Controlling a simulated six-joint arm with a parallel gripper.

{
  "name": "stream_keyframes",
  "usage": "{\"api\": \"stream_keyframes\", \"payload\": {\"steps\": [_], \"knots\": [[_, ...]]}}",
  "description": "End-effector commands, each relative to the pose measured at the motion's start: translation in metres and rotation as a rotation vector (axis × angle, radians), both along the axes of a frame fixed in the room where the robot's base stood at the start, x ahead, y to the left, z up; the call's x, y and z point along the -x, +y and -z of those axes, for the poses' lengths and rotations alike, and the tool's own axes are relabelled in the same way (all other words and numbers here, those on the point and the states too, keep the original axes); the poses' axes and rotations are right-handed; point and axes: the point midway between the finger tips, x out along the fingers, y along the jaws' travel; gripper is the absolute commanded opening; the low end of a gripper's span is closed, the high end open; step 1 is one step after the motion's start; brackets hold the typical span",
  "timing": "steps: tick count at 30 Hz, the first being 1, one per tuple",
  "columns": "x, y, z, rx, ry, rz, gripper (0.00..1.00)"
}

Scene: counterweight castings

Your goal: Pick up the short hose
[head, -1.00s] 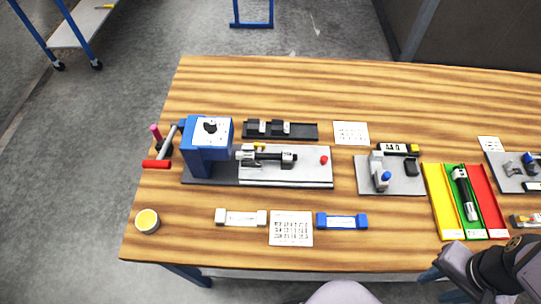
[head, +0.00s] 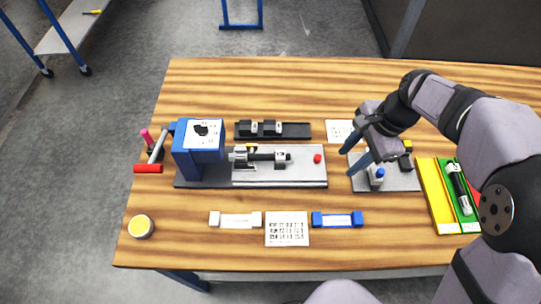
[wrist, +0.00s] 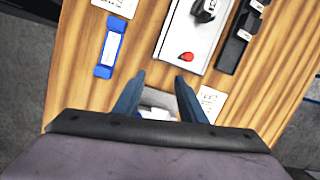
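I cannot tell for sure which piece is the short hose. A dark cylinder with a pale band (head: 459,190) lies lengthwise in the green lane of a three-colour tray (head: 436,205). Another dark cylinder (head: 268,156) lies across the grey fixture plate (head: 305,175) beside the blue machine (head: 198,160). My gripper (head: 353,155) is above the small grey plate with a blue-topped part (head: 379,174), left of the tray. In the wrist view my gripper (wrist: 158,98) has its two blue fingers apart, with nothing held between them. The palm hides what is below.
A black rack (head: 300,131) stands behind the fixture. A white block (head: 236,220), a printed card (head: 287,229) and a blue block (head: 338,220) lie along the front. A yellow-topped cup (head: 140,227) is at front left. My arm hides the tray's right side. The back wood is clear.

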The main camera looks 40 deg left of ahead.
Motion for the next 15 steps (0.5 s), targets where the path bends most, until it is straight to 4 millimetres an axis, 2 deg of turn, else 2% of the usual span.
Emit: {"api": "stream_keyframes", "payload": {"steps": [1, 3, 6, 10, 15], "knots": [[0.010, 0.034, 0.002, -0.009, 0.031, 0.022, 0.38], [0.025, 0.073, 0.002, -0.018, 0.077, 0.071, 0.38], [0.047, 0.116, 0.002, -0.022, 0.133, 0.125, 0.38], [0.071, 0.152, 0.002, -0.020, 0.185, 0.172, 0.38], [0.084, 0.168, 0.002, -0.017, 0.213, 0.200, 0.38]]}}
